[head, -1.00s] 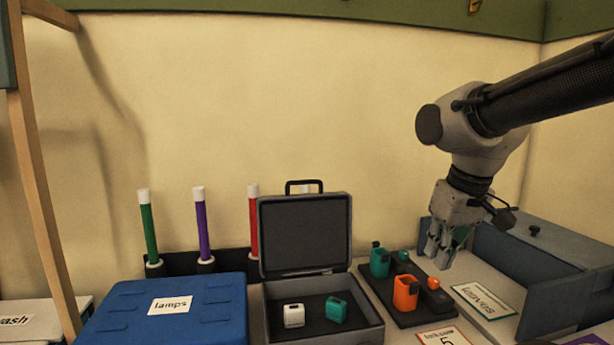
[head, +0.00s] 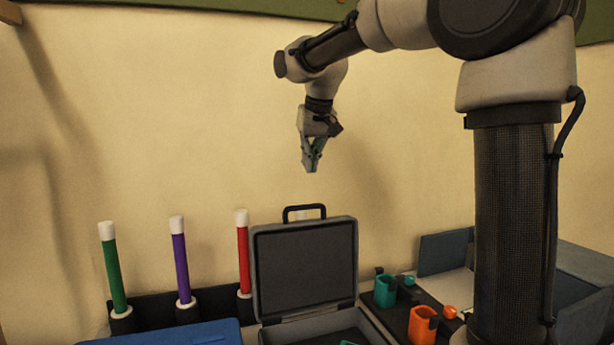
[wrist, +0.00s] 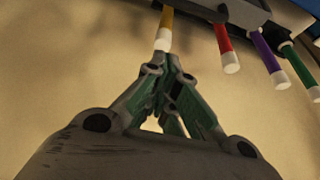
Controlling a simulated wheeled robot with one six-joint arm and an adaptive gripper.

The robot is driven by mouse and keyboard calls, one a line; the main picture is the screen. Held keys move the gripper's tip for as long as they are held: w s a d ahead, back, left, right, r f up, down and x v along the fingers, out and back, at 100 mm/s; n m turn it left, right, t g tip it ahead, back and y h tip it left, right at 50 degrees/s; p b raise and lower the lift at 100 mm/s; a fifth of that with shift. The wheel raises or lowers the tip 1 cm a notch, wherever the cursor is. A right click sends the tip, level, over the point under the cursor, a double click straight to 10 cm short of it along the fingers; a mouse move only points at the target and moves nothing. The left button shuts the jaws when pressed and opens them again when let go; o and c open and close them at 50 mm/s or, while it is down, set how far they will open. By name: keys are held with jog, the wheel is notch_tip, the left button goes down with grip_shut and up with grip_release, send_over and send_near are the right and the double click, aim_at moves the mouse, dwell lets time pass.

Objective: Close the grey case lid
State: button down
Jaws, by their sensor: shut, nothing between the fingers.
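The grey case's lid (head: 305,268) stands open and upright, with its dark handle (head: 304,208) on the top edge. The case's base (head: 310,326) is in front of it, cut off by the bottom edge of the head view. A sliver of a teal block (head: 350,342) shows inside it. My gripper (head: 311,169) hangs above the lid, apart from it, pointing down with its fingers together and empty. In the wrist view my gripper's green-padded fingers (wrist: 170,65) are closed together. I cannot make out the grey case clearly there.
Green (head: 113,266), purple (head: 180,260) and red (head: 243,252) wands stand left of the lid. A yellow wand (wrist: 166,25) shows in the wrist view. A blue box (head: 190,334) is at lower left. Teal (head: 384,291) and orange (head: 422,325) holders stand right of the case.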

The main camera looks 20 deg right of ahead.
notch_tip(320, 180, down, 9)
jog(key=shift+s+r, duration=0.15)
jog(key=shift+s, duration=0.1)
dwell(0.3)
jog(key=shift+d, duration=0.1)
